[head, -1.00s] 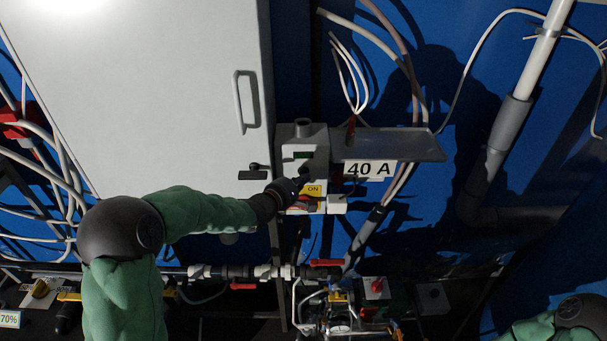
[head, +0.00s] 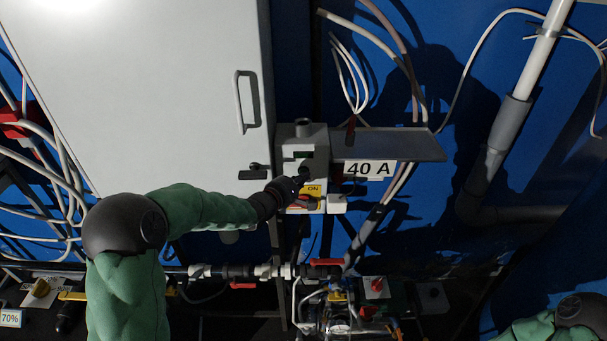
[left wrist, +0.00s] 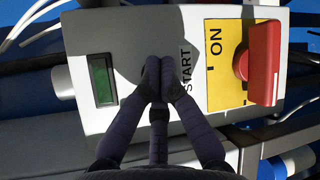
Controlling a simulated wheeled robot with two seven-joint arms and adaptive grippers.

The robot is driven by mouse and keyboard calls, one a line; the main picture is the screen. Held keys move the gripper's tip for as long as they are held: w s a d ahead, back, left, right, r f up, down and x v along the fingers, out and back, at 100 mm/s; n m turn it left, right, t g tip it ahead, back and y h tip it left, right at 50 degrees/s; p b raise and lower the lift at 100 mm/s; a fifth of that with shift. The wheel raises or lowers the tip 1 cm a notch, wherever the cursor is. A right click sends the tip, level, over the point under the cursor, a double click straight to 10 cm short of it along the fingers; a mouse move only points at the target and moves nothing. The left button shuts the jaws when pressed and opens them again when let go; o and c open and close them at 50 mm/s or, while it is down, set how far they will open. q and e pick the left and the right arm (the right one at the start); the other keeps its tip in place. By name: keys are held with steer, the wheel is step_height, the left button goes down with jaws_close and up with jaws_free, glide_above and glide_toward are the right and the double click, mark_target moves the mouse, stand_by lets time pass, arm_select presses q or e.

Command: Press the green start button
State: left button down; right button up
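The grey control box (head: 302,140) hangs on the blue wall beside the white cabinet. In the left wrist view the box front (left wrist: 125,35) fills the middle. My left gripper (left wrist: 158,62) has its dark fingers together, with the tips over the panel just beside the START lettering (left wrist: 186,70). No green button shows there; the fingers may hide it. Whether the tips touch the panel I cannot tell. In the head view my left gripper (head: 300,178) is at the box's lower front. My right gripper is out of view.
A green rectangular display (left wrist: 103,80) is left of the fingers. A red rotary handle (left wrist: 262,62) on a yellow ON plate (left wrist: 225,85) is close on the right. A grey shelf (head: 400,146) with a 40 A label (head: 368,169) juts right. Pipes and valves run below.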

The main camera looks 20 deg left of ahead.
arm_select(q)
steer(key=shift+s, duration=0.1)
steer(key=shift+s+d, duration=0.4)
steer(key=shift+s, duration=0.25)
steer(key=s, duration=0.1)
steer(key=s+d, duration=0.1)
steer(key=s, duration=0.1)
steer(key=s+d, duration=0.1)
steer(key=shift+s+d, duration=0.1)
steer(key=shift+s, duration=0.15)
stand_by(0.8)
